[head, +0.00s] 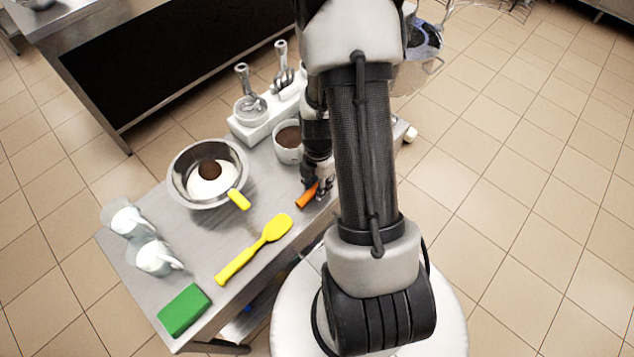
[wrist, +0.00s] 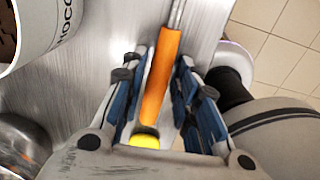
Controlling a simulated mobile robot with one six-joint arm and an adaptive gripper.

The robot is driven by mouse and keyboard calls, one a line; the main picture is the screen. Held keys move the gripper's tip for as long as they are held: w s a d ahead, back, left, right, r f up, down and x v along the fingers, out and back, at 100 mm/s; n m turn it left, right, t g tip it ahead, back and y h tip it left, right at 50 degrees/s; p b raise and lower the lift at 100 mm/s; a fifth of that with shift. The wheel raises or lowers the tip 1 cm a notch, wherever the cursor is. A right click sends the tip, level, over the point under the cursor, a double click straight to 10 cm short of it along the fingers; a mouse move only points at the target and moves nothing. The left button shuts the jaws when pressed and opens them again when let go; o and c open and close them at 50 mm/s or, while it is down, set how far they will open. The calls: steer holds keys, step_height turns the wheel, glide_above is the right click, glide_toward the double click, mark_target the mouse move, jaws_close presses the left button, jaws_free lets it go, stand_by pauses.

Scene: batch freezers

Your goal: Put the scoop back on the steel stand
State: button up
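The scoop's orange handle (head: 307,196) lies on the steel table near its right edge. The scoop's bowl is out of sight. My gripper (head: 323,180) is low over the table; in the wrist view its fingers (wrist: 156,85) stand open on both sides of the handle, with a gap visible on the left. I cannot pick out a plain steel stand; a white block (head: 247,134) with steel holders carries upright steel-handled tools.
A white tub (head: 288,155) of brown contents stands close left of my gripper and shows in the wrist view (wrist: 38,30).

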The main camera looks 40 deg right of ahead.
steer(key=shift+o, duration=0.8)
steer(key=shift+r, duration=0.3)
steer(key=w+a+r+m+t+p, duration=0.1)
steer(key=a+r+m+p, duration=0.1)
steer(key=r, duration=0.8)
steer(key=a+r+m+p, duration=0.2)
steer(key=a+r+p, duration=0.1)
steer(key=r, duration=0.8)
steer(key=s+a+r+m+t, duration=0.3)
steer(key=s+a+r+m, duration=0.7)
steer(key=a+r+m, duration=0.2)
step_height(320, 180, up, 3)
steer(key=m, duration=0.2)
steer(key=shift+a+m, duration=0.35)
steer(key=shift+m, duration=0.05)
